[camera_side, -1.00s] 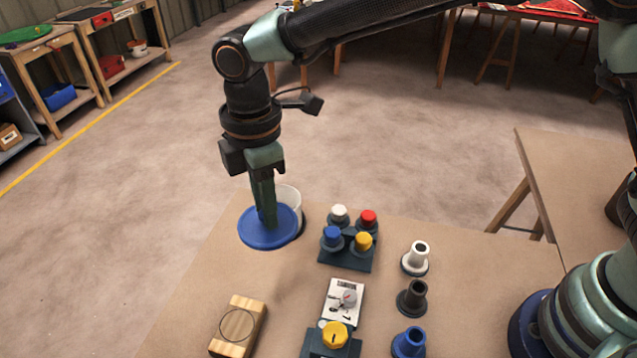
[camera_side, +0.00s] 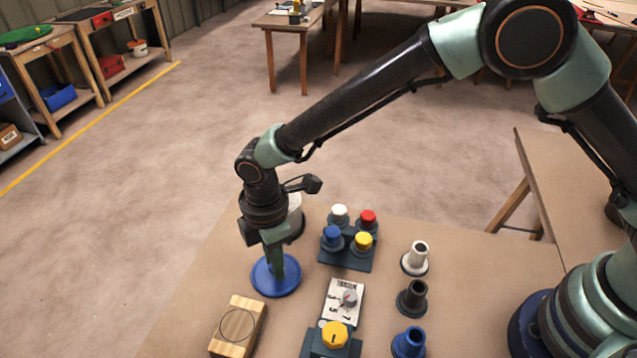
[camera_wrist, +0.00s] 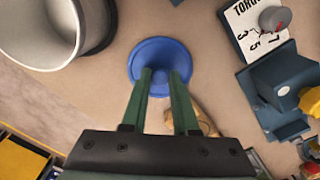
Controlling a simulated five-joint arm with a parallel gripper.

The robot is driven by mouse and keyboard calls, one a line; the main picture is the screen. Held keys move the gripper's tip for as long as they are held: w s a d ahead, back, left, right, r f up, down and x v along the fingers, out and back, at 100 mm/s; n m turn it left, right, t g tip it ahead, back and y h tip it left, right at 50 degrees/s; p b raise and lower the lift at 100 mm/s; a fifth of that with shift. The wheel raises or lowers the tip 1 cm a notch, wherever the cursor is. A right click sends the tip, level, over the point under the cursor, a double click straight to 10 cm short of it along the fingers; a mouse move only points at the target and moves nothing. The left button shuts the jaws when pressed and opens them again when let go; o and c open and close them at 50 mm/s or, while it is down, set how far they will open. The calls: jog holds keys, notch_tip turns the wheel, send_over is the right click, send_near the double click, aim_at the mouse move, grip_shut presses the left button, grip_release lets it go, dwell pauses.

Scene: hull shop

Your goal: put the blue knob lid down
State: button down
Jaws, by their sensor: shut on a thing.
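The blue lid (camera_side: 289,284) is a round flat disc near the left part of the table in the side view. My gripper (camera_side: 276,268) points down over its middle and is shut on its knob, which the fingers mostly hide. The lid looks level and lies at or very close to the table top; I cannot tell whether it touches. In the wrist view the lid (camera_wrist: 160,46) shows beyond my two green fingers. The white pot (camera_side: 296,213) stands open behind my gripper, partly hidden by it, and the lid is apart from it.
A wooden block with a ring mark (camera_side: 247,316) is close in front of the lid. Several cone-like pieces, including a white one (camera_side: 415,258), stand further right.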

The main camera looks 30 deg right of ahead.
jog(key=shift+f, duration=0.1)
jog(key=c, duration=0.7)
grip_release()
notch_tip(320, 180, up, 11)
jog(key=w+d+r+m+t, duration=0.1)
jog(key=w+d+r+m, duration=0.15)
jog(key=d+r, duration=0.45)
jog(key=s+d+r+m+t, duration=0.1)
jog(key=s+d+m, duration=0.2)
jog(key=d+m, duration=0.2)
jog(key=s+d+r+m+t, duration=0.2)
jog(key=s+d+m, duration=0.2)
jog(key=d, duration=0.7)
jog(key=s+d+r+m+t, duration=0.1)
jog(key=s+d+r+m, duration=0.1)
jog(key=d+m, duration=0.4)
jog(key=shift+s+d+r+m+t, duration=0.15)
jog(key=shift+s+d, duration=0.2)
jog(key=shift+d, duration=0.45)
jog(key=shift+s+d+r+m+t, duration=0.15)
jog(key=shift+s+d, duration=0.2)
jog(key=shift+d, duration=0.45)
